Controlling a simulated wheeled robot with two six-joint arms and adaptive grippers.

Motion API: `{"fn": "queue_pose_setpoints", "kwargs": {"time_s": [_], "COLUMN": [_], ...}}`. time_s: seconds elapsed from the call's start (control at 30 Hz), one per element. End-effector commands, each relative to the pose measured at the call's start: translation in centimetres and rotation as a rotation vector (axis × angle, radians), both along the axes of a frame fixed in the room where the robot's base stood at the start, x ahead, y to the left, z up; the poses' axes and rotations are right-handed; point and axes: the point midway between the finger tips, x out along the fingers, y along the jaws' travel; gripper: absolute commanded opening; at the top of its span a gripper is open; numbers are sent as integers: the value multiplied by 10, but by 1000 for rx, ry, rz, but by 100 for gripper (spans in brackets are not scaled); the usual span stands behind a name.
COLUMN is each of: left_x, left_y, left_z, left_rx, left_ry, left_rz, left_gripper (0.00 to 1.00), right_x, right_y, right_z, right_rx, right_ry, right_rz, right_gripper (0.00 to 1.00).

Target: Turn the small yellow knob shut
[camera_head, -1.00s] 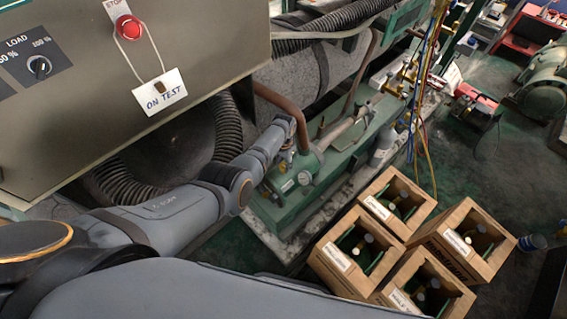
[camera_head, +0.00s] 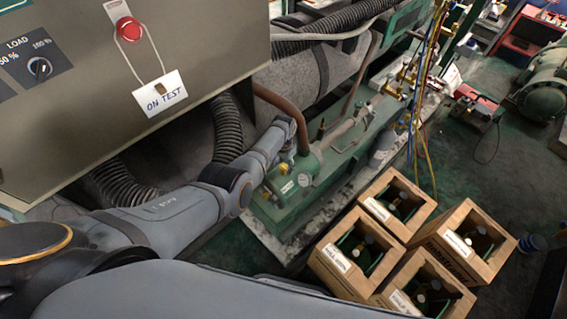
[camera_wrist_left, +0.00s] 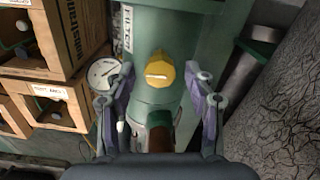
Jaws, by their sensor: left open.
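The small yellow knob (camera_wrist_left: 159,75) sits on top of a green cylindrical housing in the left wrist view, with a pale slot or bar across its face. In the head view the knob (camera_head: 283,169) is a small yellow patch beside the end of my left arm. My left gripper (camera_wrist_left: 159,70) is open, with one finger on each side of the knob and a visible gap to both. In the head view the left gripper (camera_head: 289,152) is small and partly hidden by my wrist. My right gripper is in neither view.
A round gauge (camera_wrist_left: 104,74) stands close by the left finger. A copper-brown pipe (camera_head: 290,103) rises near my wrist. Wooden crates with bottles (camera_head: 397,205) stand on the floor at right. A grey control panel (camera_head: 100,80) hangs at upper left.

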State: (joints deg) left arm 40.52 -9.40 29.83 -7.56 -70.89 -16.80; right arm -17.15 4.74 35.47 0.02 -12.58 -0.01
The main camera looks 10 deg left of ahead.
Motion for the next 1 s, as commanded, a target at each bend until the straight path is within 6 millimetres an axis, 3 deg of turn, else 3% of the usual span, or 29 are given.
{"fn": "queue_pose_setpoints", "kwargs": {"time_s": [0.27, 0.5, 0.63, 0.8, 1.0], "left_x": [1, 1, 1, 0, 0], "left_y": [-1, -1, -1, 0, 0], "left_z": [27, 84, 106, 119, 120], "left_rx": [-2, -2, -1, 0, 0], "left_ry": [-4, -4, -3, 0, 1], "left_rz": [1, 0, -1, -1, -1], "left_gripper": [54, 54, 54, 54, 54], "right_x": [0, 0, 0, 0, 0], "right_y": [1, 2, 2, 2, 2], "right_z": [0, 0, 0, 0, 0], "right_rx": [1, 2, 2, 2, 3], "right_ry": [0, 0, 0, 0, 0], "right_rz": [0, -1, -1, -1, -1], "right_gripper": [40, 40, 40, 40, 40]}}
